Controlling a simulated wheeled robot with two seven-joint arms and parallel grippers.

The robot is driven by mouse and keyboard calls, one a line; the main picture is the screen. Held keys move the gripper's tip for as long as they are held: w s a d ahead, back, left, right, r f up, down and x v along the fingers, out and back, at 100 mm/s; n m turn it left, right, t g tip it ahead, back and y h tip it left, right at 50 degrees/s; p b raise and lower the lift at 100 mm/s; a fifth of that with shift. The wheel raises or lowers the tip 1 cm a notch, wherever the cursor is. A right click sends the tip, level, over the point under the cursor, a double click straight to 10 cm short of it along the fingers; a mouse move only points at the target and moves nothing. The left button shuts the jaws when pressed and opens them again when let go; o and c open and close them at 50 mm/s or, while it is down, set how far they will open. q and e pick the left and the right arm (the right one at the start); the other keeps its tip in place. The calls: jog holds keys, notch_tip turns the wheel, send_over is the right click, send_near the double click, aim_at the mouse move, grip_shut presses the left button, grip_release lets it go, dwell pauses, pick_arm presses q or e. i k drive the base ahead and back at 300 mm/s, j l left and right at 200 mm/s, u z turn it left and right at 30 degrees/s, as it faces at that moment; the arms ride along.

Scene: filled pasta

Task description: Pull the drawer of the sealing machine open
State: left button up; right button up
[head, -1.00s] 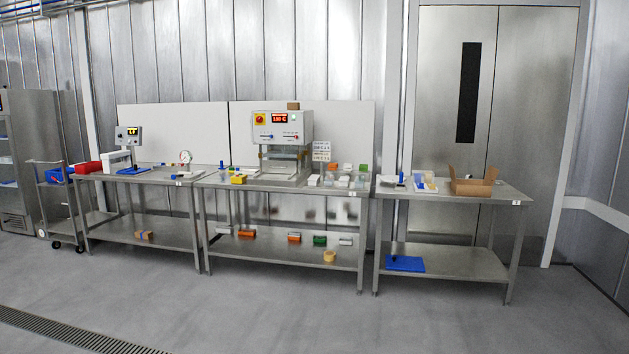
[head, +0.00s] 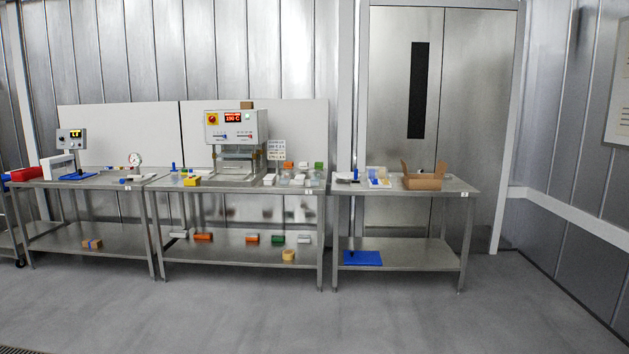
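The sealing machine (head: 236,128) stands on the middle steel table (head: 325,188). Its white upper housing has a red lit display and a yellow-and-red switch. Below the housing, between the posts, a pale drawer or tray part (head: 238,172) sits low in the frame near the tabletop. From this distance I cannot tell how far it is in or out. Neither of my grippers shows in the head view.
A left table (head: 75,184) carries a scale and gauge. A right table (head: 460,185) holds an open cardboard box (head: 425,181). Small coloured items lie around the machine. The grey floor (head: 300,315) in front of the tables is clear.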

aim_at(222, 166)
jog(key=i+u, duration=0.1)
jog(key=i, duration=3.05)
jog(key=i+u, duration=0.1)
jog(key=i, duration=0.5)
jog(key=i+l+u, duration=0.1)
jog(key=i, duration=0.5)
jog(key=i+l+u, duration=0.15)
jog(key=i, duration=0.45)
